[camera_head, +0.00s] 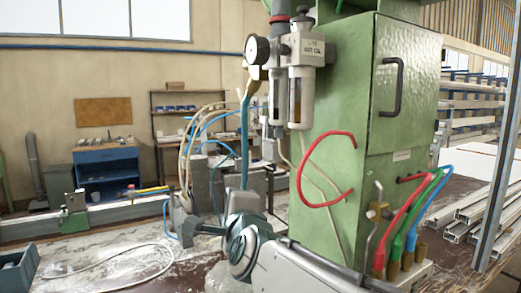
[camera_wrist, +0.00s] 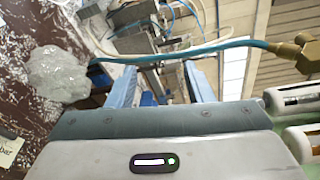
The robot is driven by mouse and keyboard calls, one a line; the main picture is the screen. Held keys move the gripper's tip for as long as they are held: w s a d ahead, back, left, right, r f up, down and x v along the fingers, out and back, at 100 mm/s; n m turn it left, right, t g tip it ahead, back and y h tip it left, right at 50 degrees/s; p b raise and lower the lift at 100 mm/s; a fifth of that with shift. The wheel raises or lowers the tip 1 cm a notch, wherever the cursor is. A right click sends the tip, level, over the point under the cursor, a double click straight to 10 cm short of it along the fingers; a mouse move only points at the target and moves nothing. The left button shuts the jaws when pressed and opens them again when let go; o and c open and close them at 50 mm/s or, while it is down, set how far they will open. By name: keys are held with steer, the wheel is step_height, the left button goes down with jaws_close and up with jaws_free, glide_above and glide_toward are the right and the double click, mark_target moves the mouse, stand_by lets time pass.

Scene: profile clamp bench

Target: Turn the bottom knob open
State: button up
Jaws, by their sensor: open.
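My gripper (camera_wrist: 160,74) is open in the wrist view, with its two blue-grey fingers apart and nothing held between them. In the head view my wrist is low in the middle, below and left of the air filter unit (camera_head: 300,95). This unit is mounted by the green cabinet (camera_head: 340,120) and has a round gauge (camera_head: 257,50), a dark upper knob (camera_head: 302,17) and clear bowls. I cannot tell for sure which part is the bottom knob. A brass fitting (camera_wrist: 297,52) on a teal hose (camera_wrist: 205,47) shows at the right in the wrist view, apart from the fingers.
The teal hose also hangs beside my wrist in the head view (camera_head: 245,140). A red hose (camera_head: 300,175) loops from the cabinet. Red, green and blue hoses (camera_head: 410,215) stand at its lower right. Metal profiles (camera_head: 485,210) lie at the right.

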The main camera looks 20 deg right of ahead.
step_height(320, 180, up, 4)
steer(key=w+d+m+t+h+b, duration=0.1)
steer(key=d+m+t+h+b, duration=0.2)
steer(key=m, duration=0.6)
steer(key=m+g+h, duration=0.1)
steer(key=m+h, duration=0.9)
steer(key=m, duration=0.4)
glide_toward(281, 132)
steer(key=shift+n, duration=0.3)
steer(key=p+x, duration=0.1)
steer(key=x, duration=0.3)
steer(key=f+p+x, duration=0.1)
steer(key=x, duration=0.3)
steer(key=p+x, duration=0.2)
steer(key=x, duration=0.2)
steer(key=shift+w+d, duration=0.1)
steer(key=shift+w, duration=0.5)
steer(key=shift+f, duration=0.1)
steer(key=c, duration=1)
